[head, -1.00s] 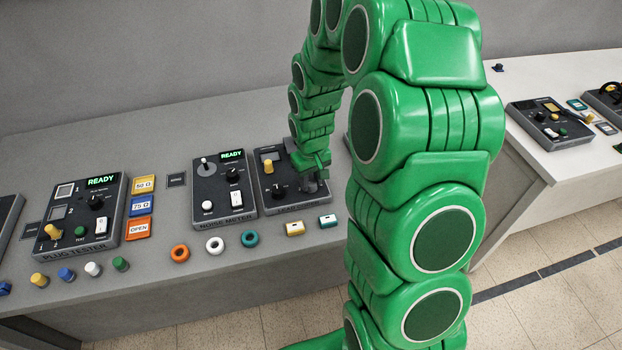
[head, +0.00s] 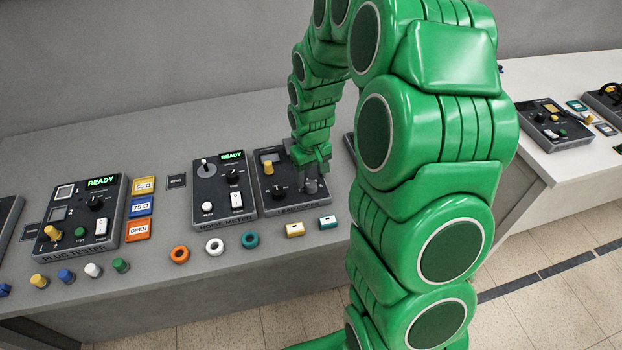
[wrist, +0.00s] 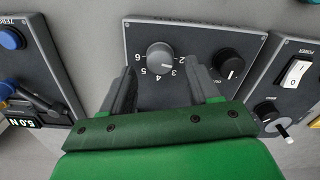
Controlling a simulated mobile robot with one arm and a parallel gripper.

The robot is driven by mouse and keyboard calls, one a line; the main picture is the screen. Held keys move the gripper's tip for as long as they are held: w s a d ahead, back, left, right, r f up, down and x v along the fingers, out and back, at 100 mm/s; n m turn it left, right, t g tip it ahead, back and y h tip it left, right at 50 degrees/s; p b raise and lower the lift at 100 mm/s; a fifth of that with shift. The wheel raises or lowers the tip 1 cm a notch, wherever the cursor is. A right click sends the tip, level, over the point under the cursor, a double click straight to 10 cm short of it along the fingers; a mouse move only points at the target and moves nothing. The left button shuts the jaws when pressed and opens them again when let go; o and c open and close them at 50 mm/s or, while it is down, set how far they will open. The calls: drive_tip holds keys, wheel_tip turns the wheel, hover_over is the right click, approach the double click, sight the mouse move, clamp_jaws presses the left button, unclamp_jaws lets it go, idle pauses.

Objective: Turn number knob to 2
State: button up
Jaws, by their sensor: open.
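The number knob (wrist: 160,57) is a round grey knob on a dark panel (wrist: 150,96), with printed digits around it. In the wrist view it lies ahead of and between the two fingers of my gripper (wrist: 158,72), which is open and empty. The fingers appear apart from the knob. A pale mark shows on the knob, but I cannot tell exactly which digit it points to. In the head view, my gripper (head: 312,168) is just above the grey knob (head: 310,186) at the right of the panel, partly covering that panel.
A black knob (wrist: 229,64) sits beside the number knob. The noise meter (head: 224,190) with a white rocker switch (wrist: 295,73) is close by. Another panel with a blue knob (wrist: 12,38) stands on the other side. Small coloured blocks and rings (head: 250,240) lie in front.

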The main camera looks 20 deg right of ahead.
sight(311, 183)
wheel_tip(311, 183, up, 5)
drive_tip(key=shift+f, duration=0.2)
drive_tip(key=shift+s+r, duration=0.1)
drive_tip(key=shift+r, duration=0.2)
drive_tip(key=shift+s+r, duration=0.15)
drive_tip(key=shift+r, duration=0.05)
drive_tip(key=s+r+m, duration=0.1)
drive_tip(key=s+r, duration=0.3)
drive_tip(key=s, duration=0.7)
drive_tip(key=s+r+m+g, duration=0.1)
drive_tip(key=s+r, duration=0.4)
drive_tip(key=s, duration=0.6)
drive_tip(key=s+a+r+m, duration=0.1)
drive_tip(key=s+r, duration=0.4)
drive_tip(key=s, duration=0.6)
drive_tip(key=shift+r+g, duration=0.2)
drive_tip(key=shift+g, duration=0.2)
